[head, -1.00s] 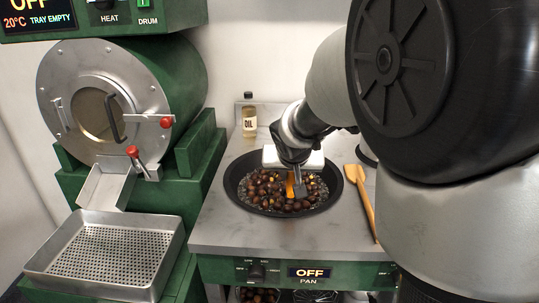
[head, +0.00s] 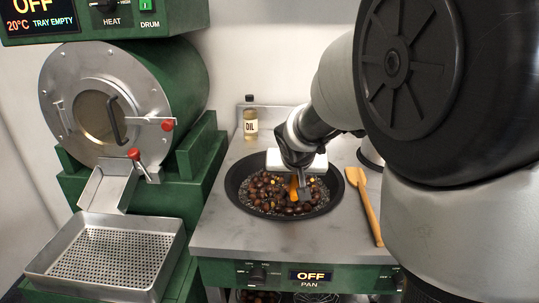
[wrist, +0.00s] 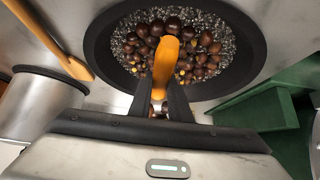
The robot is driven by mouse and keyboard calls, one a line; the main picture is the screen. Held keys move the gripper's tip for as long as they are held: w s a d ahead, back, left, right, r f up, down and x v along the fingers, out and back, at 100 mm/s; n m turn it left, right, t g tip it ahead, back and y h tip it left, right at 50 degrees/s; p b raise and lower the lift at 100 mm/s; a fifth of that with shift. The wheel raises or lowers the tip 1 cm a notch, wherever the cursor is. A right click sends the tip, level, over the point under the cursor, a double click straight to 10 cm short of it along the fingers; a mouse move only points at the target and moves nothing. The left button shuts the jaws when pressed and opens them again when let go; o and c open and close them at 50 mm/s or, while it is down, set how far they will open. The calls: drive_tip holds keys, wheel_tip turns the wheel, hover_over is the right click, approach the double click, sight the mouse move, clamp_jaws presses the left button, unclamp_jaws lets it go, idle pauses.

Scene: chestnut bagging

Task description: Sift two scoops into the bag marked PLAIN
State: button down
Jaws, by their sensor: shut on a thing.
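My gripper (head: 299,190) is over the black pan (head: 238,203), pointing down. In the wrist view my gripper (wrist: 160,100) is shut on an orange handle (wrist: 166,62), which reaches down among the chestnuts. The handle also shows in the head view (head: 293,187). Whatever is at its lower end is hidden or buried, so I cannot tell its shape. The pan holds brown chestnuts (head: 265,191), some showing yellow cuts, on grey gritty grains (wrist: 225,55). No bag and no PLAIN mark is in view.
A wooden spatula (head: 366,205) lies right of the pan. An oil bottle (head: 250,122) stands behind it. At left are the green drum roaster (head: 190,75) and an empty perforated tray (head: 110,255). A metal pot (wrist: 30,105) shows in the wrist view. The counter before the pan (head: 260,235) is clear.

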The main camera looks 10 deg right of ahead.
drive_tip(key=a, duration=0.2)
drive_tip(key=w+a+b, duration=0.1)
drive_tip(key=a, duration=0.2)
idle(0.3)
drive_tip(key=shift+d, duration=0.1)
drive_tip(key=d, duration=0.2)
drive_tip(key=s+d+p, duration=0.1)
drive_tip(key=d, duration=0.1)
drive_tip(key=shift+d, duration=0.4)
drive_tip(key=shift+w+a+f+b, duration=0.1)
drive_tip(key=shift+a+f+b, duration=0.05)
drive_tip(key=shift+a+b, duration=0.2)
drive_tip(key=shift+w+a+b, duration=0.15)
drive_tip(key=shift+w+a, duration=0.05)
drive_tip(key=shift+a, duration=0.85)
drive_tip(key=shift+w+a+b, duration=0.15)
drive_tip(key=shift+w+a, duration=0.05)
drive_tip(key=shift+a, duration=0.85)
